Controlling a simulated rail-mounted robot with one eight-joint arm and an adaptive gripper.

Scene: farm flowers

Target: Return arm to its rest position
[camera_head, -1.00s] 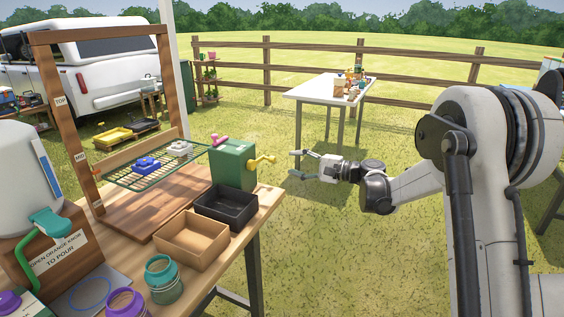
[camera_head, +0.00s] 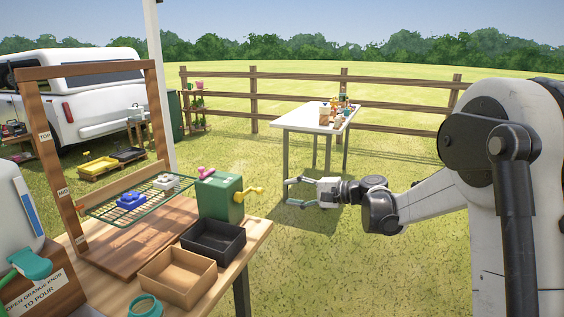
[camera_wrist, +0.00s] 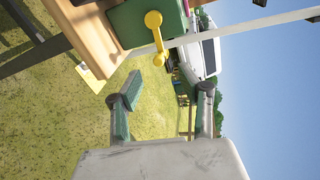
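My gripper (camera_head: 290,191) is at the end of my arm, right of the wooden workbench (camera_head: 258,238) and over the grass in the head view. Its two fingers are spread apart with nothing between them. In the wrist view the open fingers (camera_wrist: 165,112) show grass, the fence and a white vehicle beyond them. The green box (camera_head: 219,197) with a yellow crank (camera_head: 253,191) stands on the bench, left of my gripper and apart from it. The crank also shows in the wrist view (camera_wrist: 157,38).
The bench holds a black tray (camera_head: 213,256), a cardboard box (camera_head: 177,291), a wooden frame (camera_head: 52,165) with a wire shelf, and a teal jar (camera_head: 146,307). A white table (camera_head: 300,121) with small items stands behind my gripper. The grass right of the bench is open.

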